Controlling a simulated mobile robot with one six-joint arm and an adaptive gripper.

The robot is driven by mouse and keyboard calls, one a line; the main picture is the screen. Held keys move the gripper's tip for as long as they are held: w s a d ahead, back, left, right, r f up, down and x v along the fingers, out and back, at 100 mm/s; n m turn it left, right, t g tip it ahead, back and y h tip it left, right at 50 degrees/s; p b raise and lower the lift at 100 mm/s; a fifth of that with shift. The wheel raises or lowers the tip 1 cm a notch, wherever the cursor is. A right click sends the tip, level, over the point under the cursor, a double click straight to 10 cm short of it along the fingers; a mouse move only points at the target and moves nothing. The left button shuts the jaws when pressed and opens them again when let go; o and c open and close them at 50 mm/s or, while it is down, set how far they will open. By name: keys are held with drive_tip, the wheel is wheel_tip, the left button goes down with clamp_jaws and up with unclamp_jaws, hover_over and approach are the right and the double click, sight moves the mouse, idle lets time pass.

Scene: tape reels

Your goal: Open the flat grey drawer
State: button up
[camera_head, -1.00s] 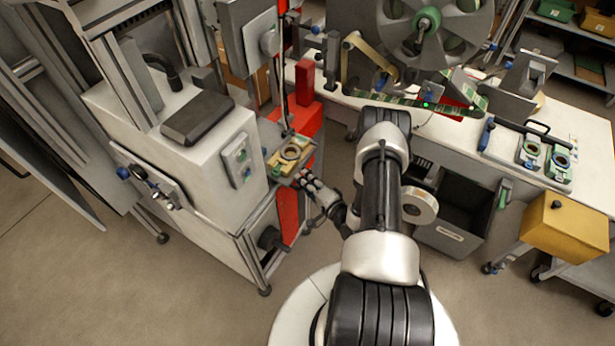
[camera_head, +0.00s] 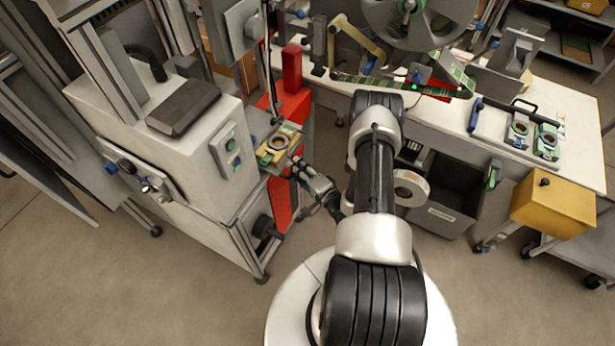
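A dark grey box with a white label (camera_head: 440,214) stands under the bench, right of my arm. Its top looks open, and I cannot tell whether it is the flat grey drawer. No other drawer front is clear in this view. My gripper (camera_head: 299,171) is left of my arm, low beside the red post and just below a small yellow-green fixture with a ring (camera_head: 278,146). It is well to the left of the grey box. The fingers are small and dark, so their opening is unclear, and I see nothing held.
A white machine cabinet (camera_head: 183,150) stands close on the left. The white bench (camera_head: 575,115) runs behind my arm, with a large reel (camera_head: 410,20) above it. A yellow box (camera_head: 553,205) is at right. The floor in front is clear.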

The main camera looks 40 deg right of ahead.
drive_tip(key=s+r, duration=0.2)
drive_tip(key=s, duration=0.9)
drive_tip(key=shift+r, duration=0.15)
